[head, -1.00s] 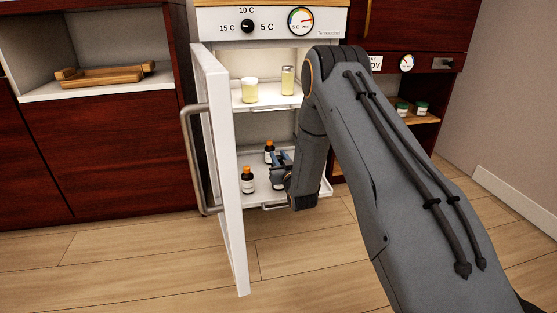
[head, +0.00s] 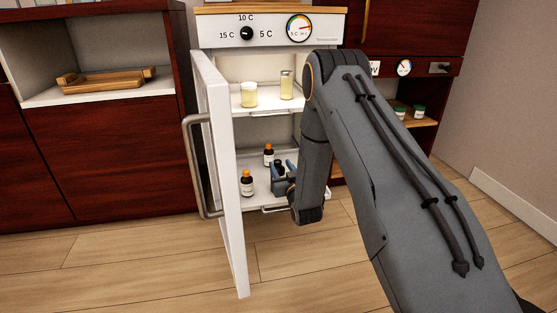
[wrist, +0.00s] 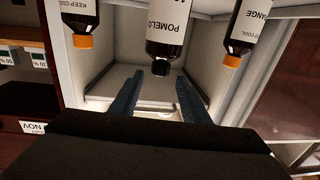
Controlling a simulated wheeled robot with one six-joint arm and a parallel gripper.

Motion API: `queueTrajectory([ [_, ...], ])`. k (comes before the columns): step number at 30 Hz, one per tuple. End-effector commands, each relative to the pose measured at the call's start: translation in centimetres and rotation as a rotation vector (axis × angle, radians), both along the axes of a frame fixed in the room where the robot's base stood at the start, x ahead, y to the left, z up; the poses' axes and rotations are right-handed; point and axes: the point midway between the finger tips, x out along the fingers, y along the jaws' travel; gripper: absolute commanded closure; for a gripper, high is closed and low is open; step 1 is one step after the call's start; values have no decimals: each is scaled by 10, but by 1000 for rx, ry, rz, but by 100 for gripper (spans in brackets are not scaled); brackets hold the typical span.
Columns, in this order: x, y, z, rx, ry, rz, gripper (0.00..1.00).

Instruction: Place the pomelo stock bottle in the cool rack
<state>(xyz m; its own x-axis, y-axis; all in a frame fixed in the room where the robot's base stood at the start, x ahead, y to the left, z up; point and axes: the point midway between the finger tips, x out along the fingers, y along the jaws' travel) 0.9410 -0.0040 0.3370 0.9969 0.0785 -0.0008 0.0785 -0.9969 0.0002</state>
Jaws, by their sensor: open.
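The pomelo stock bottle (wrist: 167,32) has a white POMELO label and a black cap. It appears upside down in the wrist view, just beyond my open fingertips (wrist: 172,66). In the head view its dark cap (head: 279,164) shows, with the rest mostly hidden by my gripper (head: 284,172). The bottle stands on the lower white shelf (head: 261,197) of the open cooler. The gripper holds nothing; exact contact with the bottle cannot be told.
Orange-capped bottles stand at the front left (head: 246,184) and behind (head: 268,154) on the same shelf. The upper shelf holds pale yellow jars (head: 249,95). The open white door (head: 222,170) bounds the left side. Open floor lies in front.

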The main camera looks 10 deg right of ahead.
Motion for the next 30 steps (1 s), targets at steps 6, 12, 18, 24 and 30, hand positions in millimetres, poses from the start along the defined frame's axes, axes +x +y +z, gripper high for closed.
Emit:
queueTrajectory([
  [6, -45, -4, 2, 1, 3, -1, 58],
  [12, -67, -6, 1, 1, 2, -1, 58],
  [18, -73, -6, 1, 0, -1, -1, 58],
  [24, -72, -6, 0, 0, -1, -1, 58],
  [30, -68, -6, 12, -9, 59, -4, 58],
])
